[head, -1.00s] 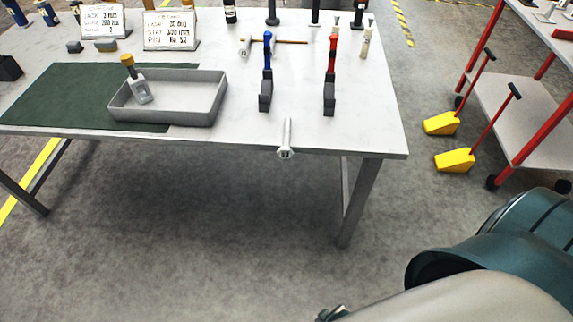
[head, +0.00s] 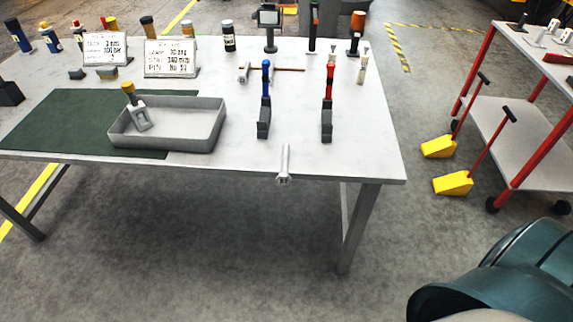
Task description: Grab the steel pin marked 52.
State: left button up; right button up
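No number 52 is legible on any part, so I cannot tell which thing is the steel pin. A light metal piece with a thick end (head: 284,166) lies at the table's front edge, its thick end over the edge. Two small pale upright pieces, one at the back (head: 331,68) and one to its right (head: 362,69), stand behind the red-handled tool (head: 328,105). A placard (head: 171,57) carries text with a line that seems to read "PIN No 52". Neither gripper is in view; only part of my arm shows at the lower right.
The white table (head: 355,165) holds a grey tray (head: 190,147) with a yellow-topped tool (head: 136,108) in it, a green mat (head: 60,115), a blue-handled tool (head: 265,100) and a hammer (head: 275,69). Yellow wedges (head: 453,183) and a red-framed cart (head: 520,140) stand right.

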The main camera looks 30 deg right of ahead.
aim_at(284, 178)
jog(key=i+j+z, duration=0.1)
jog(key=z, duration=1)
jog(key=i+j+z, duration=0.1)
jog(key=j+z, duration=0.6)
jog(key=j, duration=0.2)
jog(key=j+z, duration=0.45)
jog(key=j, duration=0.75)
jog(key=k+j, duration=0.15)
jog(key=j, duration=0.65)
jog(key=i+j+z, duration=0.05)
